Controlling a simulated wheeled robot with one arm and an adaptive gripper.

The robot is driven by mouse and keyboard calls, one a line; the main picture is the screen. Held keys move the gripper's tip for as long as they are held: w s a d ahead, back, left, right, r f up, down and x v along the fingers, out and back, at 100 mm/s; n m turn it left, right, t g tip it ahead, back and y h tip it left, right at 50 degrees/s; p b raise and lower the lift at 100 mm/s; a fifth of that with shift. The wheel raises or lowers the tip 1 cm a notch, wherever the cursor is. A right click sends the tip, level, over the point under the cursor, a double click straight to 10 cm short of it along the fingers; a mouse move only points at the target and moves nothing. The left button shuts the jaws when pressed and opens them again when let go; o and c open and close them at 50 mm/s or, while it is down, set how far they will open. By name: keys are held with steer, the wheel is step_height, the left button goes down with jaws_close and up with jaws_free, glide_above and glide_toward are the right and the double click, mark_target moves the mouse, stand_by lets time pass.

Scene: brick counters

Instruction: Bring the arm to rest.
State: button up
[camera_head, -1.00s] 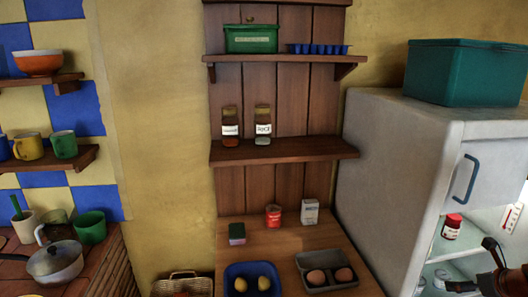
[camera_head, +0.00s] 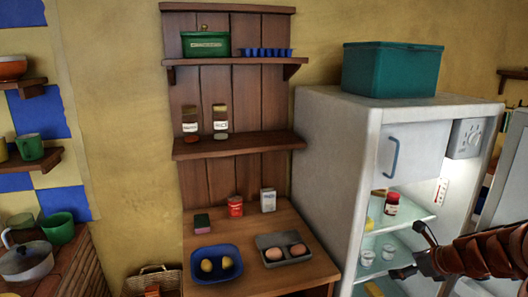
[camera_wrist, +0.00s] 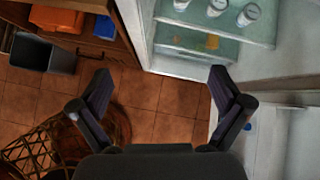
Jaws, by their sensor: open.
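My gripper (camera_head: 411,250) is at the lower right of the head view, in front of the open fridge (camera_head: 336,150). The brown, segmented arm behind it comes in from the right edge. In the wrist view the two dark fingers of my gripper (camera_wrist: 160,72) are spread wide apart. Nothing is between them, and the tiled floor (camera_wrist: 150,95) shows below. The fridge shelf (camera_wrist: 225,30) with several small pots is beyond the fingers at the top right.
A red-lidded jar (camera_head: 392,204) stands on a fridge shelf. A wooden counter (camera_head: 245,225) holds a blue tray (camera_head: 198,270) and an egg holder (camera_head: 274,282). A wicker basket (camera_wrist: 45,150) and a dark bin (camera_wrist: 42,53) stand on the floor. Clear floor lies between the fingers.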

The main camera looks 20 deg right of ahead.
steer(key=a+r+n+g+y, duration=0.25)
steer(key=a+n, duration=0.55)
steer(key=a, duration=0.6)
steer(key=a+r+n+g+y, duration=0.1)
steer(key=a+r+n+g, duration=0.15)
steer(key=a+n, duration=0.85)
steer(key=s+a+n+g+h, duration=0.1)
steer(key=s+a+n+g, duration=0.1)
steer(key=s+a+n, duration=0.2)
steer(key=s+a+n+g+h, duration=0.1)
steer(key=s+a+n, duration=0.3)
steer(key=s, duration=0.7)
steer(key=s+a+f+n+g+h, duration=0.1)
steer(key=s+a+n+g+h, duration=0.1)
steer(key=s+a+n, duration=0.3)
steer(key=s+n, duration=0.1)
steer(key=s, duration=0.2)
steer(key=shift+s+g, duration=0.2)
steer(key=shift+g, duration=0.1)
